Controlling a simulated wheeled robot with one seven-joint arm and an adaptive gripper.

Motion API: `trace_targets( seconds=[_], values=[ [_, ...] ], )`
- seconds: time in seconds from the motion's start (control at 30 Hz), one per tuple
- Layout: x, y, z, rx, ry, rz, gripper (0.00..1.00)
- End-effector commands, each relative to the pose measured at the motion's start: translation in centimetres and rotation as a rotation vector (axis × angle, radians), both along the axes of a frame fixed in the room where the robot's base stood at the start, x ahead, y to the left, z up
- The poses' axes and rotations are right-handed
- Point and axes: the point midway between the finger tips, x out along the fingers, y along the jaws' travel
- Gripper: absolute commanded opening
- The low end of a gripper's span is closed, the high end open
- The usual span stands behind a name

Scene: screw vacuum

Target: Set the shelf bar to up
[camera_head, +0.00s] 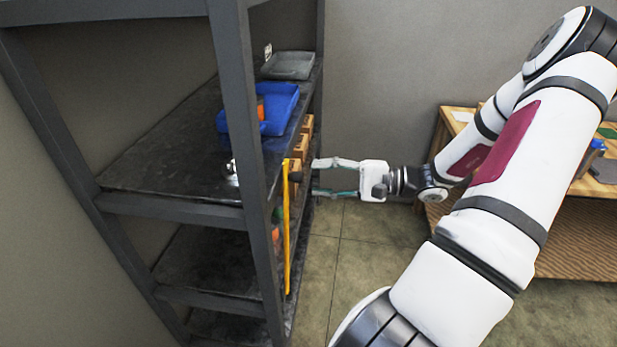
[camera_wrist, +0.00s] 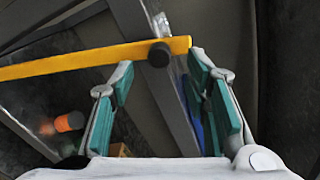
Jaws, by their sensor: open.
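The shelf bar (camera_head: 286,225) is a thin yellow strip. It stands near vertical along the shelf's right front side in the head view, and crosses the upper left of the wrist view (camera_wrist: 85,62). My gripper (camera_head: 314,178) is open, level with the knob. In the wrist view its teal-padded fingers (camera_wrist: 160,66) lie to either side of the knob. I cannot tell whether they touch it. The bar's pivot is not clear.
The dark shelf rack (camera_head: 170,208) fills the left. A blue bin (camera_head: 275,103) and a grey tray (camera_head: 289,65) stand on its upper board. A wooden table (camera_head: 575,240) stands at right, behind my arm. The floor (camera_head: 345,265) below my gripper is clear.

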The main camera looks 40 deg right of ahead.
Motion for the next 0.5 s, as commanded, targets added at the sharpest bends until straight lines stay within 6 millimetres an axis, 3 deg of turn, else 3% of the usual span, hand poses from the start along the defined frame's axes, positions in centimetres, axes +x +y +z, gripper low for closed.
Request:
trace_targets(
  seconds=[0.23, 0.5],
  values=[
    [-3.9, -3.1, 0.2, -0.002, 0.001, -0.001, 0.43],
    [-5.9, -4.6, 0.3, 0.000, 0.000, 0.001, 0.43]
  ],
)
